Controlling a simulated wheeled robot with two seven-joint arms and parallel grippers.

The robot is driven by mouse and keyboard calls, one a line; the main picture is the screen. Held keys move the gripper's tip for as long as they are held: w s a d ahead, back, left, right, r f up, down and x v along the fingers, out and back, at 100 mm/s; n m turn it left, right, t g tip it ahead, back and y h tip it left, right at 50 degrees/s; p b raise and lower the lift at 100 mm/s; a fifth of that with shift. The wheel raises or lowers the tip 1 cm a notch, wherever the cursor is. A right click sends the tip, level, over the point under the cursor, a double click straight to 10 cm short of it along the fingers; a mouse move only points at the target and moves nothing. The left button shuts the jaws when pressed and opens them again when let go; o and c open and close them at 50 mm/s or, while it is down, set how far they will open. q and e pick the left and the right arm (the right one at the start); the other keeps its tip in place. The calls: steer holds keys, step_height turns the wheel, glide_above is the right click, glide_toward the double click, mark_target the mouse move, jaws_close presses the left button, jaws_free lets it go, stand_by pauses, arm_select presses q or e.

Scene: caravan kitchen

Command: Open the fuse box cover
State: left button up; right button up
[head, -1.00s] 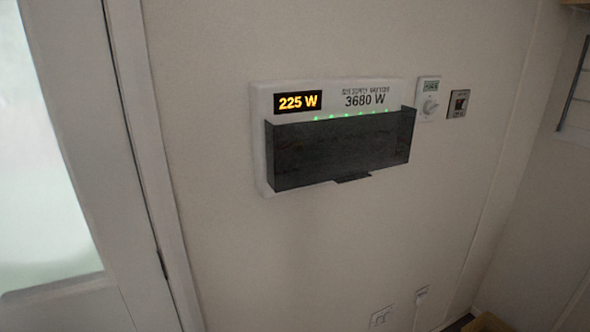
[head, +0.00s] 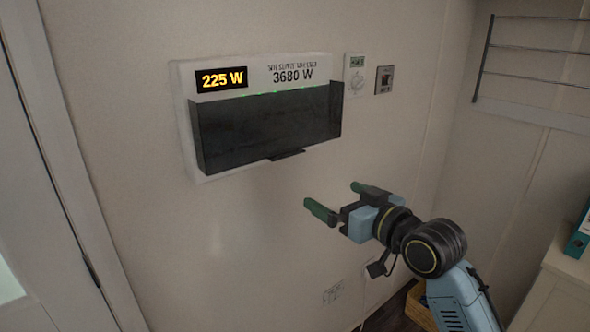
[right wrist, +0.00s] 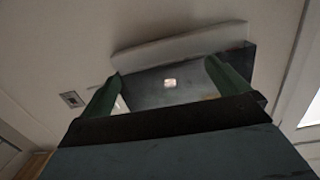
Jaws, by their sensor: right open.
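The fuse box (head: 185,110) is a white panel on the wall with a "225 W" display and a "3680 W" label. Its dark, see-through cover (head: 265,130) is down over the front, with a small tab (head: 288,155) at its lower edge. My right gripper (head: 338,202) is open and empty, below and right of the cover, apart from it. In the right wrist view the cover (right wrist: 185,84) shows beyond and between the green fingers (right wrist: 165,88). My left gripper is not in view.
A thermostat (head: 357,75) and a switch (head: 384,80) are on the wall right of the box. A wire rack (head: 530,50) hangs at the upper right. A counter with a teal binder (head: 578,240) stands at the right. A wicker basket (head: 420,308) is low down.

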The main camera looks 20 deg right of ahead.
mark_target(290, 156)
step_height(290, 156, up, 5)
steer(key=s+a+n+y, duration=0.1)
steer(key=s, duration=0.1)
steer(key=shift+t, duration=0.4)
steer(key=x, duration=0.8)
steer(key=p+x, duration=0.1)
steer(key=x, duration=0.4)
steer(key=shift+a+f, duration=0.2)
steer(key=shift+f, duration=0.05)
